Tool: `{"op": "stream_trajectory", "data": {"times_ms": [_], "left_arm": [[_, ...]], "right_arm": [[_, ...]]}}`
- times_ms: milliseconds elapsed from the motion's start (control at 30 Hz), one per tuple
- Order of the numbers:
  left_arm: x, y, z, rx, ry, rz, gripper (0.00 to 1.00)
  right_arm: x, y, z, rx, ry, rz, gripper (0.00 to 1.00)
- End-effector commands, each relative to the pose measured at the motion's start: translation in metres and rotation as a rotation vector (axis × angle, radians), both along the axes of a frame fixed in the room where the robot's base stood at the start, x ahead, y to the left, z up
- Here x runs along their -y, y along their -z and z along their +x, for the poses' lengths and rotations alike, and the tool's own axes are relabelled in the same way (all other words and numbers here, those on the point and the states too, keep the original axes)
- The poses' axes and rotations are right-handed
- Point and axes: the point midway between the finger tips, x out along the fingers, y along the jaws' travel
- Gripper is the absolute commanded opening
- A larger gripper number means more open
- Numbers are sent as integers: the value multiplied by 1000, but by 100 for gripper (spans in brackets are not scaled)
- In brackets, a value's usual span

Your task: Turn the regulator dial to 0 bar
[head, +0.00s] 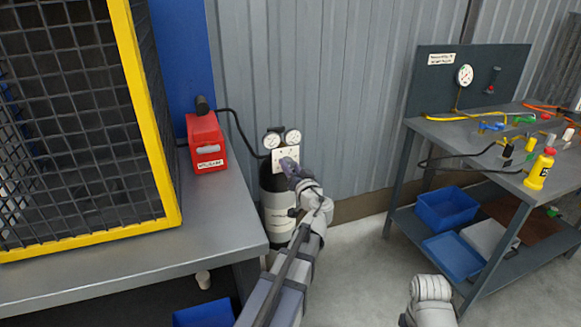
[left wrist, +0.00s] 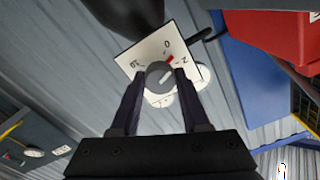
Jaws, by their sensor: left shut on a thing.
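The regulator dial (left wrist: 158,73) is a round grey knob on a white square plate (left wrist: 135,52). The plate carries a 0, other numerals and a red mark. A pale line on the knob slants towards the plate's right side; its exact reading is unclear. My left gripper (left wrist: 160,80) is shut on the dial, one dark finger at each side. In the head view the plate (head: 283,153) sits below two round gauges (head: 281,139) on the dark and white cylinder (head: 277,212), and my left gripper (head: 288,167) partly covers it. My right gripper is not in view.
A red box (head: 206,142) with a black hose to the regulator stands on the grey bench (head: 130,255) at left, beside a yellow-framed mesh cage (head: 150,120). A workbench (head: 455,128) with tools, a yellow bottle (head: 540,168) and blue bins stands at right. Floor between is clear.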

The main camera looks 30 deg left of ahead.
Motion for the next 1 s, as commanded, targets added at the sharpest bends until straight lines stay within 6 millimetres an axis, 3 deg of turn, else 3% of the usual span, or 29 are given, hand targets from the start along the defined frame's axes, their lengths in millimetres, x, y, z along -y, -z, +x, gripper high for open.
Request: {"op": "stream_trajectory", "data": {"times_ms": [500, 1000], "left_arm": [[0, 1, -1, 282, -1, -243, 0], [0, 1, -1, 360, -1, -310, 0]], "right_arm": [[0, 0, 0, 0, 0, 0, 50], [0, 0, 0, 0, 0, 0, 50]]}}
